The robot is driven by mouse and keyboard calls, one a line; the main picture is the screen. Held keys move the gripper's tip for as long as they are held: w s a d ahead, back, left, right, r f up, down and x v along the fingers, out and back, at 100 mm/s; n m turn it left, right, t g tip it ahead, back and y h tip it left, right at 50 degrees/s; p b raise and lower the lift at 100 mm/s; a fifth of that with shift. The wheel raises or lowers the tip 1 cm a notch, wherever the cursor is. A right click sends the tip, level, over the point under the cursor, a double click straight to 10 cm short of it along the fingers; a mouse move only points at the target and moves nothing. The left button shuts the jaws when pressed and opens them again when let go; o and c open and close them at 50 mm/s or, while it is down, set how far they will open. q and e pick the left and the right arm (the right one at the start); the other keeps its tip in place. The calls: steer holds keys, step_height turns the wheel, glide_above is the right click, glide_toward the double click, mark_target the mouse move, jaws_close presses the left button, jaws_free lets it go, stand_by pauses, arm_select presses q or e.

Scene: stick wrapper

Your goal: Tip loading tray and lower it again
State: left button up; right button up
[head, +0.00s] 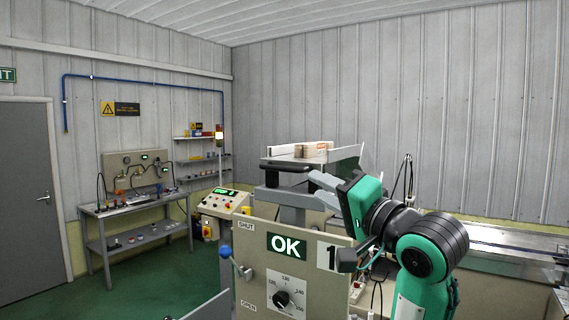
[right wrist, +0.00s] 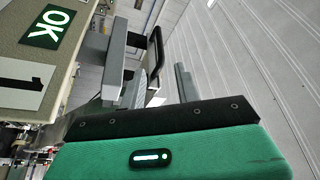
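The loading tray (head: 283,162) is a dark-edged tray on a grey support, above and behind the machine's front panel in the head view. It looks about level. A small tan stack (head: 313,150) stands on it beside a pale upright plate. My right gripper (head: 314,183) reaches in from the right, just below the tray's right part. Its two grey fingers look apart. In the right wrist view, a black bar-like handle (right wrist: 155,50) shows ahead of the fingers; I cannot tell whether they touch it. My left gripper is out of view.
The front panel (head: 255,262) stands close ahead, with a lit OK sign (head: 287,246), a dial (head: 283,298) and a blue-knobbed lever (head: 226,252). A control box (head: 222,203) stands left of it. A workbench (head: 130,205) is at the far left. Green floor there is clear.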

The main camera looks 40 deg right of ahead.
mark_target(284, 169)
steer(key=p+x, duration=0.4)
steer(key=x, duration=0.6)
steer(key=shift+w+r, duration=0.1)
steer(key=shift+w+a+p, duration=0.1)
steer(key=shift+w+p, duration=0.25)
steer(key=shift+w, duration=0.3)
steer(key=shift+c, duration=0.4)
jaws_close()
